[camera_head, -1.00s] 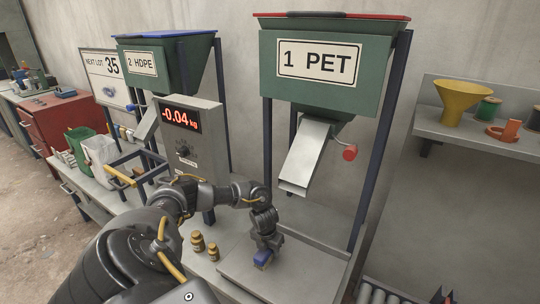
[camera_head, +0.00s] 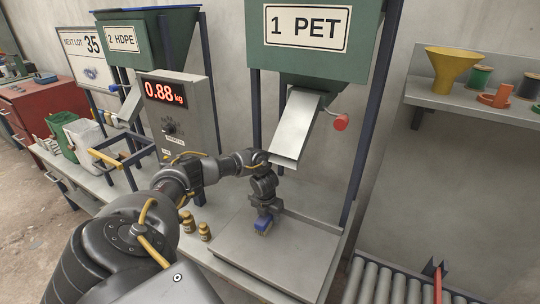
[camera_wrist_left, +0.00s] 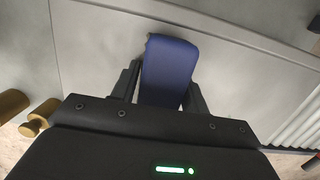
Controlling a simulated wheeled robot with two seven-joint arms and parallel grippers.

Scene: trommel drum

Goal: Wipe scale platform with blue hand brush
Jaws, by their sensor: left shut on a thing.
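My left gripper (camera_head: 263,212) is shut on the blue hand brush (camera_head: 263,226) and points down at the scale platform (camera_head: 300,255), a flat grey metal plate with a raised rim at the back. The brush is over the platform's left part, with pale bristles at its lower end, and seems to touch the plate. In the left wrist view the blue brush back (camera_wrist_left: 168,70) sits between the two fingers. The scale display (camera_head: 165,92) reads 0.88 kg in red. My right gripper is not in view.
The PET hopper's chute (camera_head: 296,128) hangs just behind my left wrist, with a red knob (camera_head: 341,122) beside it. Brass weights (camera_head: 205,231) stand left of the platform. A roller conveyor (camera_head: 395,285) lies to the right. The platform's right part is clear.

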